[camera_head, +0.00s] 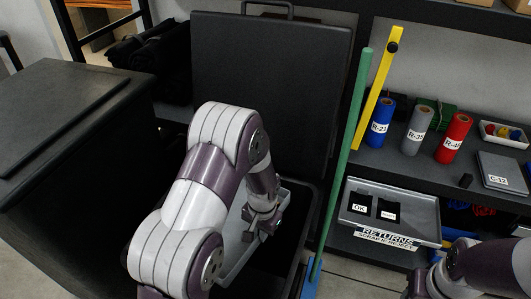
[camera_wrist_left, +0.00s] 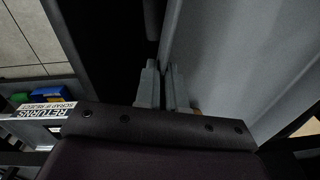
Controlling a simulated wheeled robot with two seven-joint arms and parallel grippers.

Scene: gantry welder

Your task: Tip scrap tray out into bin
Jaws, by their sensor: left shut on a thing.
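The scrap tray (camera_head: 234,246) is grey and shows partly behind my left arm in the head view, at the mouth of the black bin (camera_head: 322,205). My left gripper (camera_head: 262,224) is shut on the tray's right rim. In the left wrist view the two fingers (camera_wrist_left: 163,90) stand either side of the thin edge, and the tray's grey wall (camera_wrist_left: 245,65) fills the right. The tray's inside is mostly hidden by my arm, so I cannot tell what it holds. The bin's lid (camera_head: 270,75) stands open behind. My right arm shows at the lower right; its fingertips are out of view.
A green pole (camera_head: 343,150) and a yellow bar (camera_head: 378,90) lean right of the bin. A shelf holds blue, grey and red rolls (camera_head: 455,135) and a returns tray (camera_head: 420,226). A dark cabinet (camera_head: 60,110) stands close on the left.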

